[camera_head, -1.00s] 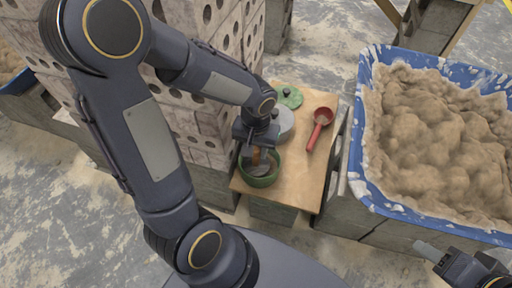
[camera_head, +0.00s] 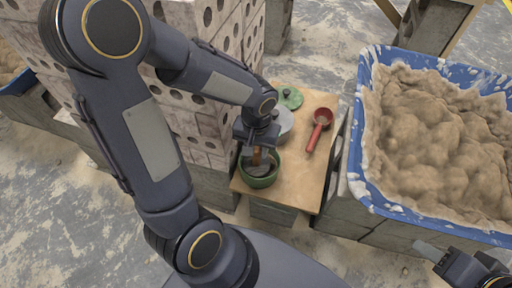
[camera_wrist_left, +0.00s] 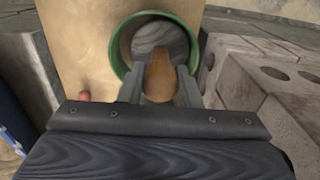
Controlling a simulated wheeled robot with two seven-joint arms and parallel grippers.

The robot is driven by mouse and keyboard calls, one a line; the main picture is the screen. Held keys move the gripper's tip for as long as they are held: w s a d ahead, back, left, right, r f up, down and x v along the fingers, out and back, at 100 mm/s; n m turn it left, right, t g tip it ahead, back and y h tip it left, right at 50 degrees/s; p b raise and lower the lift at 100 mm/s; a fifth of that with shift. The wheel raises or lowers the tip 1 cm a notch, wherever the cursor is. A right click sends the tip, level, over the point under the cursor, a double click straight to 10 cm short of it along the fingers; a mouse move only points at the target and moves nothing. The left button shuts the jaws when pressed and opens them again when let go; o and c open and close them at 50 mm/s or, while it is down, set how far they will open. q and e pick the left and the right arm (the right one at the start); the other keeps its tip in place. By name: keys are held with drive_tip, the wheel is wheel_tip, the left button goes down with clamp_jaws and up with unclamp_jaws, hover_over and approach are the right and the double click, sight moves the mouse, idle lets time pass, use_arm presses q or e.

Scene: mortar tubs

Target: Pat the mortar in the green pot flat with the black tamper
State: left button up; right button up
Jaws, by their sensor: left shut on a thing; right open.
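The green pot (camera_head: 260,181) stands on the board, and its green rim (camera_wrist_left: 118,42) also shows in the left wrist view. My left gripper (camera_head: 262,154) is above the pot, shut on the brown handle (camera_wrist_left: 160,80) of the tamper. The tamper's dark round plate (camera_wrist_left: 162,40) is inside the pot, with a wavy grain on it. It covers most of the opening, so the mortar under it is hidden, and I cannot tell whether they touch. My right gripper (camera_head: 430,250) is open and empty at the lower right, near the blue tub.
A red scoop (camera_head: 318,130), a grey lidded container (camera_head: 285,122) and a green lid-like piece (camera_head: 291,98) are on the wooden board (camera_head: 285,190). A blue tub (camera_head: 357,165) of mortar stands to the right. Stacked perforated bricks (camera_head: 205,135) rise close on the left.

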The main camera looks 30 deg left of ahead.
use_arm(q)
drive_tip(key=shift+s+d, duration=0.1)
drive_tip(key=shift+d, duration=0.35)
drive_tip(key=shift+f+b, duration=0.85)
drive_tip(key=shift+b, duration=0.05)
drive_tip(key=shift+c, duration=0.3)
drive_tip(key=shift+r, duration=0.1)
drive_tip(key=shift+r+p, duration=0.85)
drive_tip(key=shift+f, duration=0.1)
